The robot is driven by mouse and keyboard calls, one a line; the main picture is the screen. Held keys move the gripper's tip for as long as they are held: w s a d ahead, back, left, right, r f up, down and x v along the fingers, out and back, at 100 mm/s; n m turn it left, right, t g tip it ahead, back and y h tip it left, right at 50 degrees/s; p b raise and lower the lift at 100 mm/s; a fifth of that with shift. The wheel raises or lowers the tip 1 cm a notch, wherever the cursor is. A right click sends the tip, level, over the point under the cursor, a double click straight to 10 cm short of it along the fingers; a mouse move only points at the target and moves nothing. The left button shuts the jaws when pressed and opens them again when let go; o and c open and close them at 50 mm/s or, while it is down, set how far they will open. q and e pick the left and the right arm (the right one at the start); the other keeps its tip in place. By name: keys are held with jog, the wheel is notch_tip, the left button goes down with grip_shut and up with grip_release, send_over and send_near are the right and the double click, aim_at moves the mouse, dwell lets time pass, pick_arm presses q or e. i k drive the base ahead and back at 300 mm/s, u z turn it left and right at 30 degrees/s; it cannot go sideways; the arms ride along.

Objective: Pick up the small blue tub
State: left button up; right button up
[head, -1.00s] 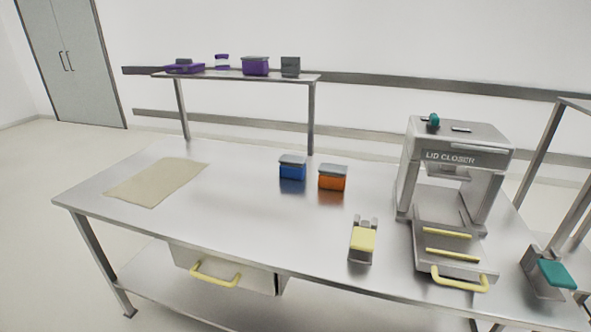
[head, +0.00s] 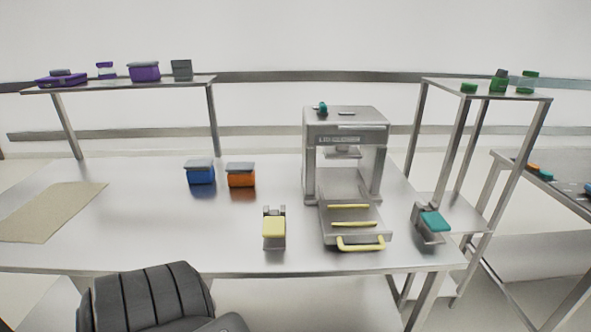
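The small blue tub (head: 201,176) stands upright on the steel table (head: 135,222), left of centre in the head view. It has a grey lid. An orange tub (head: 241,178) with a grey lid stands just to its right, with a narrow gap between them. A dark, ribbed part of my own body shows at the lower left, in front of the table. Neither of my grippers is in view.
A lid closer machine (head: 345,160) stands right of the tubs. A device with a yellow pad (head: 274,229) sits near the front edge, and one with a teal pad (head: 431,223) is further right. A beige mat (head: 50,210) lies left. Shelves (head: 120,86) stand behind.

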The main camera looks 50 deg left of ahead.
aim_at(193, 176)
jog(key=z, duration=1.6)
jog(key=k, duration=2.85)
jog(key=u, duration=1.25)
